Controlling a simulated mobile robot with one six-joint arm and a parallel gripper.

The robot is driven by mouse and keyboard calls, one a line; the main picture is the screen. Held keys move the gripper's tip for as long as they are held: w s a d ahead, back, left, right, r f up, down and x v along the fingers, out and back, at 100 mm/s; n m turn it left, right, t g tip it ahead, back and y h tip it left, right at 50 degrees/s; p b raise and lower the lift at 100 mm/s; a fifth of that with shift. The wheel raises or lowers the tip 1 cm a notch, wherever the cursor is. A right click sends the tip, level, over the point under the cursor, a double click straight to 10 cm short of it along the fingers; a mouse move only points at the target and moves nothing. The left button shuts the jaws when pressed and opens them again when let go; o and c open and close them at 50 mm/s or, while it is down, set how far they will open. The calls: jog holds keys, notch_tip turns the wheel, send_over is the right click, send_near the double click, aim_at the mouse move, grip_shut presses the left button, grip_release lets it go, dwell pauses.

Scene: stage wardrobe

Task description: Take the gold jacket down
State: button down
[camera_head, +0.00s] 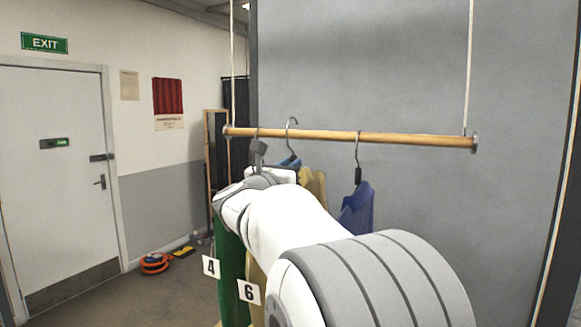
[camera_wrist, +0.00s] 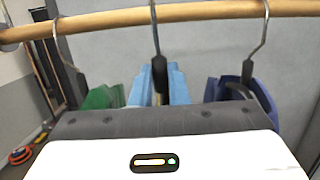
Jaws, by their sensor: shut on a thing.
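The gold jacket (camera_head: 317,184) hangs below the rail in the head view, largely hidden behind my arm; a lower part shows by the tag marked 6. My gripper (camera_head: 258,152) is up close under the wooden rail (camera_head: 380,138), near the left end. It appears shut on the neck of the gold jacket's hanger (camera_wrist: 160,76), which stands centred in the wrist view. The hanger's hook is up at the rail; I cannot tell whether it still bears on it. My fingertips are mostly hidden, and the gold cloth does not show clearly in the wrist view.
A green garment (camera_head: 231,275) with tag 4 hangs left. A light blue garment (camera_wrist: 178,86) is close behind the held neck. A dark blue garment (camera_head: 357,208) hangs right. A grey panel (camera_head: 420,70) stands behind. An orange coil (camera_head: 154,263) lies on the floor near the door.

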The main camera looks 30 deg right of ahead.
jog(key=shift+a, duration=0.1)
jog(key=r+v, duration=0.3)
jog(key=v, duration=1.5)
jog(key=a+r+v, duration=0.1)
jog(key=r+v, duration=0.3)
jog(key=v, duration=1.5)
jog(key=shift+s+p, duration=0.4)
